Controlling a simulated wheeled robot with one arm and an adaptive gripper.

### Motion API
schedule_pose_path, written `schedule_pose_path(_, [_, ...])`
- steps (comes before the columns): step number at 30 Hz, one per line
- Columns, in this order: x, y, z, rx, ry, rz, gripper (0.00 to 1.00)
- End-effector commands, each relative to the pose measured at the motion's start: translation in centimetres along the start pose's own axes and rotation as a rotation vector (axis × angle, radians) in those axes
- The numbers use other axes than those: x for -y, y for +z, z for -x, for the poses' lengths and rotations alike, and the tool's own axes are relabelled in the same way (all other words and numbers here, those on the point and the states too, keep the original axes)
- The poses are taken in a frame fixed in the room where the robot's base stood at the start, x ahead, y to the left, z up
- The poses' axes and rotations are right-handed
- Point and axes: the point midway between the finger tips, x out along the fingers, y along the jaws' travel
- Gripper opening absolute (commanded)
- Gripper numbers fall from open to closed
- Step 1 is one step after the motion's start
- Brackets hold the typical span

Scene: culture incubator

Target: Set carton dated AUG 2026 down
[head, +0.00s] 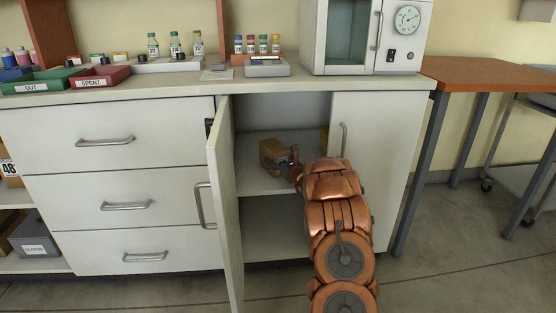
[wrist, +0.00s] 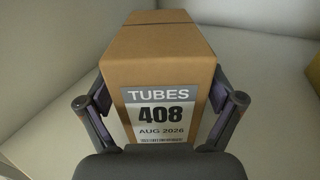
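The carton (head: 271,153) is a brown box inside the open cabinet, at the level of the upper shelf (head: 255,181). In the wrist view the carton (wrist: 160,52) fills the middle, upright, with a label reading TUBES 408, AUG 2026. My gripper (wrist: 160,105) has one finger against each side of the carton and appears shut on it. In the head view my gripper (head: 292,164) reaches into the cabinet from the right, at the carton's near side. The carton's underside is hidden, so I cannot tell whether it touches the shelf.
The cabinet's left door (head: 226,200) stands open toward me; the right door (head: 370,150) is beside my arm. Another yellowish-brown box (head: 324,140) shows partly at the right inside. The shelf's front left is clear. The lower compartment (head: 272,225) looks empty.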

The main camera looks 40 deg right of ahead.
Motion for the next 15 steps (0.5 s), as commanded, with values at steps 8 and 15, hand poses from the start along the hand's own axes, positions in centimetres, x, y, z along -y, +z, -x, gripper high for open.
schedule_pose_path(8, [-0.01, -0.02, 0.0, 0.0, 0.0, 0.0, 0.97])
schedule_pose_path(15, [0.05, 0.36, 0.25, -0.002, -0.001, -0.001, 0.97])
